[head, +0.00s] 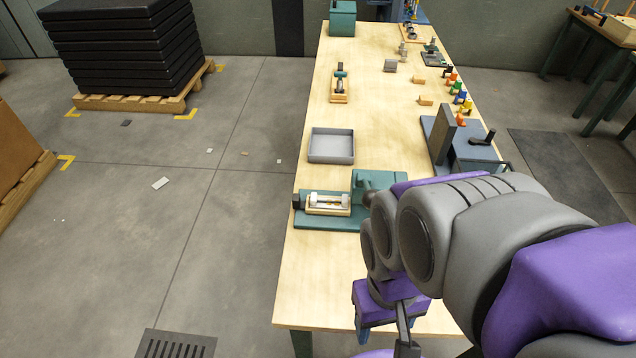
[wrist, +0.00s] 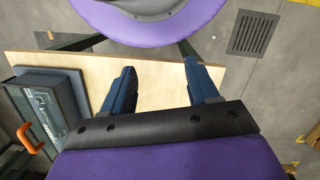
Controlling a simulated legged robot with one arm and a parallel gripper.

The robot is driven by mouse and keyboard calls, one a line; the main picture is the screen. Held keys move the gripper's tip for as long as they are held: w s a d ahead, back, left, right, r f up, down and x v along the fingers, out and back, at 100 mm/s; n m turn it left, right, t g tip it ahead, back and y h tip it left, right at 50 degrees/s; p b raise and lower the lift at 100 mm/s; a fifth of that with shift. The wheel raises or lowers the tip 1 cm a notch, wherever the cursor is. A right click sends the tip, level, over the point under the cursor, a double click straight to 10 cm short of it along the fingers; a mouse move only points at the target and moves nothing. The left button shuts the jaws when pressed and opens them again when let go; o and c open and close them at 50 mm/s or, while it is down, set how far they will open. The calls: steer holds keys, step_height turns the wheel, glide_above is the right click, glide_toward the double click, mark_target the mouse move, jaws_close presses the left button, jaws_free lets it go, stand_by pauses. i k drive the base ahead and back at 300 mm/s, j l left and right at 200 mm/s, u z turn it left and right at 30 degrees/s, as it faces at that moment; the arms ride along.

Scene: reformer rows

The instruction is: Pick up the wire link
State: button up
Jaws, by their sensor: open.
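I cannot make out a wire link with certainty in either view. A small silvery part (head: 328,199) lies on a pale wooden block in a green fixture (head: 310,223) on the near part of the table; I cannot tell whether it is the link. My gripper (wrist: 160,80) is open and empty in the wrist view, its two blue fingers apart over the table edge. In the head view my arm partly hides it near the table's front right, nearer to me than the green fixture.
The long wooden table (head: 310,265) has bare room at its near end. A grey tray (head: 331,158) sits behind the fixture. A grey upright plate (head: 442,133) stands at the right edge. Several small coloured pieces line the far right. A box with an orange handle (wrist: 27,138) shows at left.

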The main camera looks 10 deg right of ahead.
mark_target(329, 201)
steer(key=l+u, duration=0.4)
steer(key=k+l+u, duration=0.15)
steer(key=l+u, duration=0.25)
steer(key=k+l+u, duration=0.1)
steer(key=u, duration=0.35)
steer(key=l, duration=0.1)
